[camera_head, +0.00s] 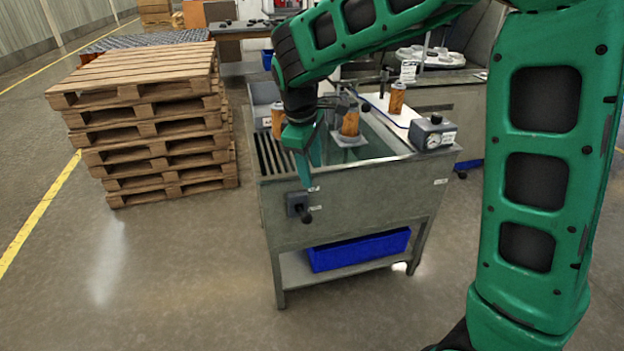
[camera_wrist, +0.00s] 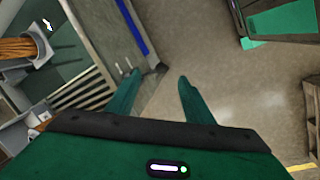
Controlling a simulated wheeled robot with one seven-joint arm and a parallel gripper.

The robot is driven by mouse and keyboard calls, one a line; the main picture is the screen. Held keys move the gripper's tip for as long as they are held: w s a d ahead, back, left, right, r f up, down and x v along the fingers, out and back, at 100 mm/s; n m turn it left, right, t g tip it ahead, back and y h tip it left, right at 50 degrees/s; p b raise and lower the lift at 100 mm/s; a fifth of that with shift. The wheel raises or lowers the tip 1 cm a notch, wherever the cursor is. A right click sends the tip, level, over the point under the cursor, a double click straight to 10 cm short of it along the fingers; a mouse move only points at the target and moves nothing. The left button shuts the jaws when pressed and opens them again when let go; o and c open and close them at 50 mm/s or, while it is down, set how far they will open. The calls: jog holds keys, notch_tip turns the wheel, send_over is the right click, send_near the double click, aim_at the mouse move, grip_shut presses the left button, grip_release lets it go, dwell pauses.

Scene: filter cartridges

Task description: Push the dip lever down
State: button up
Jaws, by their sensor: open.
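The dip lever (camera_head: 306,215) is a dark handle with a round knob on a grey block on the front wall of a metal tank (camera_head: 360,205). Its knob hangs low, close to the lower of two small white labels. My gripper (camera_head: 306,181) points down just above the lever block, in front of the tank's front rim. Its green fingers are apart with nothing between them; they also show in the wrist view (camera_wrist: 156,88). Contact with the lever cannot be told. An orange filter cartridge (camera_head: 350,124) stands on a plate over the tank's basin.
More orange cartridges stand at the tank's left (camera_head: 278,122) and on a white board (camera_head: 397,98) behind. A dial box (camera_head: 432,133) sits on the right rim. A blue bin (camera_head: 358,250) lies on the lower shelf. Stacked pallets (camera_head: 150,125) stand left. The floor in front is clear.

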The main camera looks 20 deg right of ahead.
jog(key=shift+s+r, duration=0.1)
jog(key=shift+r, duration=0.35)
